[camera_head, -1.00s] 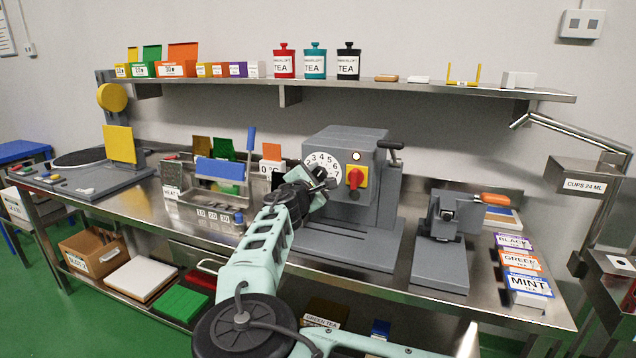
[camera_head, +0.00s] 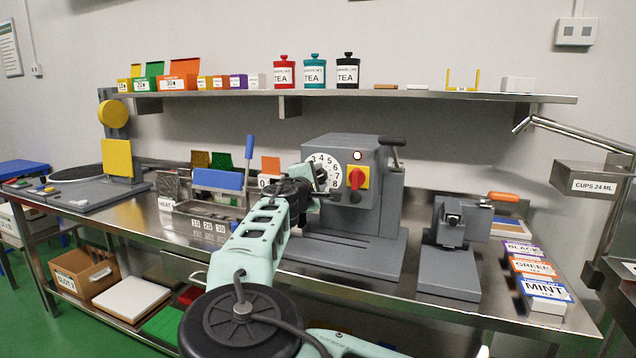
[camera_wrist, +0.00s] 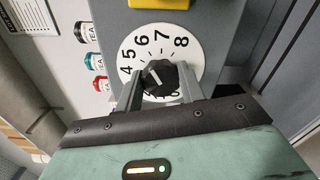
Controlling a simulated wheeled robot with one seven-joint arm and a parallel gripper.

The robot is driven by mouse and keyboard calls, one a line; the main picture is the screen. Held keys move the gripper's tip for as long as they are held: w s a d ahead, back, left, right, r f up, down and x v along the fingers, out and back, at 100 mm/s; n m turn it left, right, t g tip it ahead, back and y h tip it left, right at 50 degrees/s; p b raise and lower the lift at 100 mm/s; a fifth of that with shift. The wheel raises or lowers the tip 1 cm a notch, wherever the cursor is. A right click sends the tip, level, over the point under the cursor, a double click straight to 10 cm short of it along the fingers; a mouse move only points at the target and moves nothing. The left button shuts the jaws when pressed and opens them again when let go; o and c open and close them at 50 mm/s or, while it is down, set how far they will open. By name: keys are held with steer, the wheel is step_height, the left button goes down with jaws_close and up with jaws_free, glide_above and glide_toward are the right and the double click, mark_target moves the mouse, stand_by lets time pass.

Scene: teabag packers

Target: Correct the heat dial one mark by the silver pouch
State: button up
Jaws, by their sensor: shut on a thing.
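The heat dial is a white numbered disc (camera_head: 331,162) on the front of a grey machine (camera_head: 350,150). In the wrist view the disc (camera_wrist: 187,55) shows 4 to 8 clearly; its lower numbers are hidden. My gripper (camera_head: 321,183) is at the dial and covers part of it. In the wrist view my gripper (camera_wrist: 160,88) is shut on the black knob (camera_wrist: 160,73) at the disc's middle, one finger on each side. A white pointer line shows on the knob; its exact mark is unclear. A silver-grey textured piece (camera_head: 168,184), possibly the silver pouch, stands behind the HEAT label.
A red switch on a yellow plate (camera_head: 357,178) sits just right of the dial. A steel tray (camera_head: 208,227) stands to the left, and a smaller grey press (camera_head: 450,245) to the right. A shelf (camera_head: 430,96) with tins runs above.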

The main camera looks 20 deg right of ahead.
steer(key=o, duration=1)
steer(key=shift+c, duration=0.2)
steer(key=shift+s+a, duration=0.1)
steer(key=b+v, duration=0.3)
steer(key=v, duration=1.4)
